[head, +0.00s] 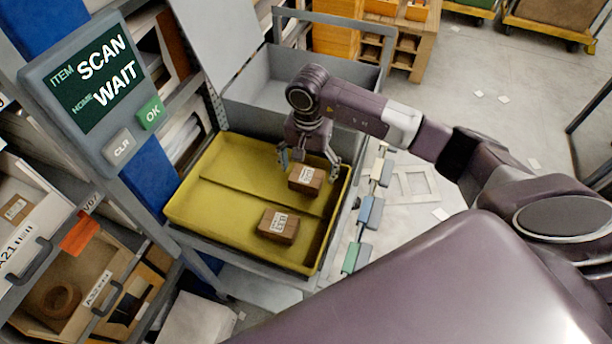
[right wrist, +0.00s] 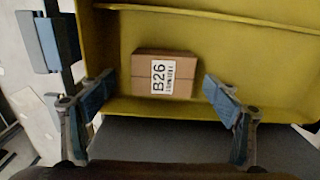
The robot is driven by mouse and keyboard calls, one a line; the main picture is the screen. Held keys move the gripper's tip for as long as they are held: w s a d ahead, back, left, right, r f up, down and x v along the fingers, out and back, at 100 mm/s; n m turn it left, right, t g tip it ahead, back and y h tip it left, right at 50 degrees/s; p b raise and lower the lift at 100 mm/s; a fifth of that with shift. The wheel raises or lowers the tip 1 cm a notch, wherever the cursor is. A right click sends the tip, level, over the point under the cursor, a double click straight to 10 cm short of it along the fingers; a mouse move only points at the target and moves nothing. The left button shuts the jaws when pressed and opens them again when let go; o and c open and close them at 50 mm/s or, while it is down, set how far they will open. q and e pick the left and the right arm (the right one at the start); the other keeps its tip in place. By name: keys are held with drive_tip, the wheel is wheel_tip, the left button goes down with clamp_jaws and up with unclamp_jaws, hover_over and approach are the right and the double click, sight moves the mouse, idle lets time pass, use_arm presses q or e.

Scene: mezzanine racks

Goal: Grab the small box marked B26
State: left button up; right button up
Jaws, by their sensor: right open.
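The small brown box marked B26 (right wrist: 145,77) lies on the floor of the yellow tray, its white label facing up, in the right wrist view. In the head view it is the upper of two boxes (head: 304,181), under my right gripper. My right gripper (head: 308,162) is open and empty, above the tray. In the right wrist view its fingers (right wrist: 160,100) stand apart on either side of the box, not touching it. My left gripper is not in view.
A second brown box (head: 278,227) lies nearer in the yellow tray (head: 190,205); its label is too small to read. A display panel (head: 100,75) reads SCAN and WAIT at the left. Rack drawers (head: 75,285) stand at lower left. The tray's raised walls surround both boxes.

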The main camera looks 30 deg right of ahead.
sight(307, 175)
wheel_tip(307, 175, down, 3)
drive_tip(key=shift+w+a+r+p, duration=0.1)
drive_tip(key=shift+a+p, duration=0.05)
drive_tip(key=shift+p, duration=0.15)
drive_tip(key=shift+w+f, duration=0.1)
drive_tip(key=shift+f, duration=0.4)
drive_tip(key=shift+c, duration=1.1)
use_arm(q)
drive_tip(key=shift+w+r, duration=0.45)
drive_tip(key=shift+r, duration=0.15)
use_arm(e)
drive_tip(key=c, duration=1)
drive_tip(key=shift+c, duration=0.2)
